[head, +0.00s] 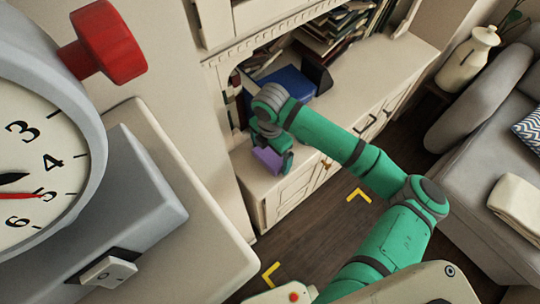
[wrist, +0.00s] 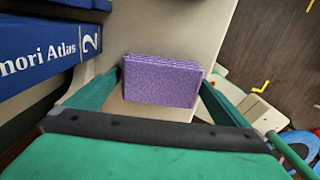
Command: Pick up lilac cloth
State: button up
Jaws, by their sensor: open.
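The lilac cloth (wrist: 161,82) looks like a thick, folded rectangular stack with layered edges. It is on the pale cabinet top (wrist: 165,33) in the wrist view. My gripper (wrist: 162,86) is open, with one green finger at each side of the cloth. The fingertips are very close to its left and right edges; I cannot tell whether they touch it. In the head view the cloth (head: 267,159) shows below my wrist at the cabinet's near end, partly hidden by my gripper (head: 273,153).
A blue atlas (wrist: 45,55) lies left of the cloth, close to my left finger. More books (head: 335,28) fill the shelf behind. A large scale with a dial (head: 40,160) stands in the left foreground. A grey sofa (head: 490,130) is at right. The dark floor (head: 325,215) is open.

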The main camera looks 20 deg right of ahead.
jog(key=shift+f, duration=0.1)
jog(key=shift+c, duration=0.3)
jog(key=c, duration=0.8)
jog(key=shift+o, duration=0.2)
